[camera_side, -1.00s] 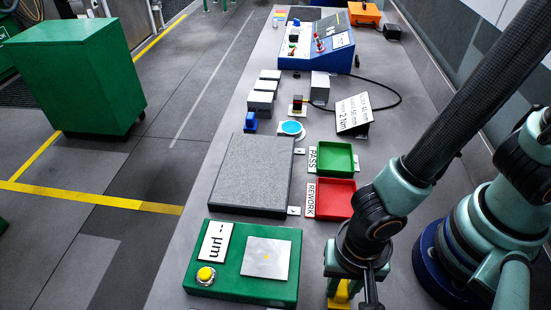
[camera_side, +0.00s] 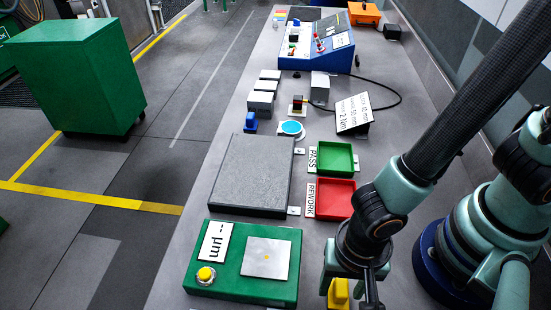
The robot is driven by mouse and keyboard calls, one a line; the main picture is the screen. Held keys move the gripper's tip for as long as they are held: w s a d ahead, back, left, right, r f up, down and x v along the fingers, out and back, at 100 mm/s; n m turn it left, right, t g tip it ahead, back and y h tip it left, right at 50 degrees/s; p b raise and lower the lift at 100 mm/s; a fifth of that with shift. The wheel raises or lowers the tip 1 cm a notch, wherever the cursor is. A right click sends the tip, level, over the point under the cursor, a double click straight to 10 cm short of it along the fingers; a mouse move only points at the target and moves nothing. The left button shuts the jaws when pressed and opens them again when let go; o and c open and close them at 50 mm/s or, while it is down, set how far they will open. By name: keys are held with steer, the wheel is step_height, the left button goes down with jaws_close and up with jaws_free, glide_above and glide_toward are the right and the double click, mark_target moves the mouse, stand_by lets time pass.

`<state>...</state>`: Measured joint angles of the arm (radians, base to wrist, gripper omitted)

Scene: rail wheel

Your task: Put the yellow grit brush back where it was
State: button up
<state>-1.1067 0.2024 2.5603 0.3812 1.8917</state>
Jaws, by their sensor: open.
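The yellow grit brush (camera_side: 339,293) stands on the bench at the bottom edge of the view, and the frame cuts off its lower part. My gripper (camera_side: 352,297) points down at the brush, with one finger to its left and one to its right. The jaws are open. The brush shows between them, and I cannot tell whether either finger touches it. The fingertips and the brush's base are not clearly seen.
A green gauge box (camera_side: 225,283) with a yellow button lies left of my gripper. Behind are a red REWORK tray (camera_side: 336,213), a green PASS tray (camera_side: 349,168) and a grey granite plate (camera_side: 222,198). A tilted sign (camera_side: 354,130) stands farther back.

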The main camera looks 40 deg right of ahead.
mark_target(342, 288)
step_height(342, 288, up, 11)
steer(key=w+d+r+n+t+y, duration=0.25)
steer(key=w+d+r+n, duration=0.35)
steer(key=w+d, duration=0.55)
steer(key=w+d+r+n+t+h, duration=0.1)
steer(key=w+d+r, duration=0.1)
steer(key=d, duration=0.3)
steer(key=w+d+r+n+t+h, duration=0.1)
steer(key=w+d+r+n+t, duration=0.1)
steer(key=w+d+r, duration=0.1)
steer(key=w+d, duration=0.1)
steer(key=d, duration=0.1)
steer(key=shift+d+r, duration=0.25)
steer(key=shift+d, duration=0.15)
